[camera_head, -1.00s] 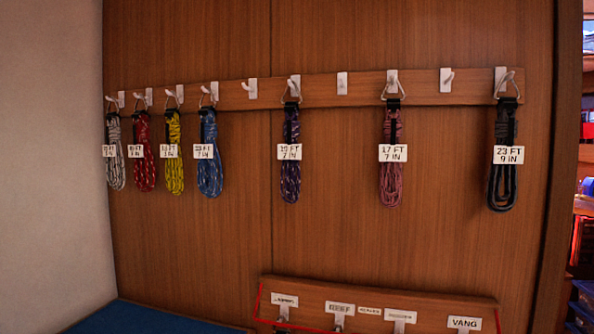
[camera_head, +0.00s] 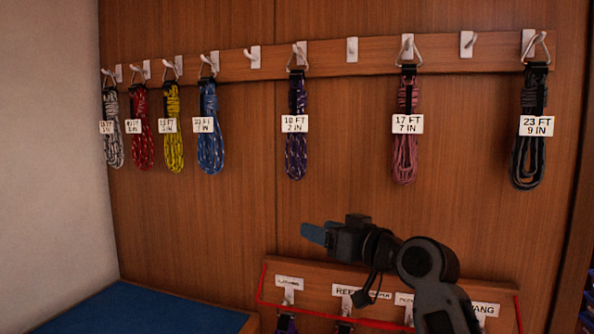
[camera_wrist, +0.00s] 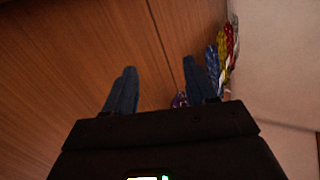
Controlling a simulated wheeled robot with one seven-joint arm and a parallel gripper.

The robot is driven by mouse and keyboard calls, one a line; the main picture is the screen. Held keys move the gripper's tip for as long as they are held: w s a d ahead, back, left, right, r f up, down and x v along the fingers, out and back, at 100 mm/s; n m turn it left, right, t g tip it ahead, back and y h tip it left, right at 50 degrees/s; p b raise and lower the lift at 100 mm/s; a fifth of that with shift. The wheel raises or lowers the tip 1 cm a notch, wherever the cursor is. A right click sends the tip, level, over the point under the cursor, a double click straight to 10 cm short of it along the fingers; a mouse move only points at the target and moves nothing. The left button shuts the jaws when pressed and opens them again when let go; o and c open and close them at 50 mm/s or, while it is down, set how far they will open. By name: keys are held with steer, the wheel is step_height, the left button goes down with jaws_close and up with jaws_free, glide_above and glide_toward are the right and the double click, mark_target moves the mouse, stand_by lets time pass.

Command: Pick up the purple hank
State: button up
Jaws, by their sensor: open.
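The purple hank (camera_head: 296,125) hangs by a metal ring from a hook on the upper wooden rail, with a white tag across it reading about 10 FT 2 IN. It hangs between the blue hank and the pink hank. My gripper (camera_head: 308,232) is in front of the wall, below the purple hank and apart from it, pointing left. In the wrist view my gripper (camera_wrist: 160,88) has its two blue fingers spread with nothing between them. A small purple patch (camera_wrist: 180,99) shows by the right finger there, partly hidden by my gripper.
White, red, yellow and blue (camera_head: 210,125) hanks hang to the left, pink (camera_head: 405,150) and dark (camera_head: 529,130) hanks to the right. Some hooks (camera_head: 352,49) are empty. A lower labelled board (camera_head: 320,281) with hooks is behind my arm. A blue surface (camera_head: 160,308) lies at lower left.

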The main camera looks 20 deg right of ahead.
step_height(320, 180, up, 9)
steer(key=w+n+y, duration=0.2)
steer(key=w, duration=0.1)
steer(key=n+g+y, duration=0.1)
steer(key=n, duration=0.2)
glide_toward(289, 122)
steer(key=w, duration=0.4)
steer(key=p+x, duration=0.1)
steer(key=x, duration=0.7)
steer(key=shift+s+a+r, duration=0.1)
steer(key=shift+a, duration=0.05)
steer(key=shift+c, duration=0.5)
steer(key=c, duration=0.7)
steer(key=shift+o, duration=0.2)
steer(key=shift+r, duration=0.1)
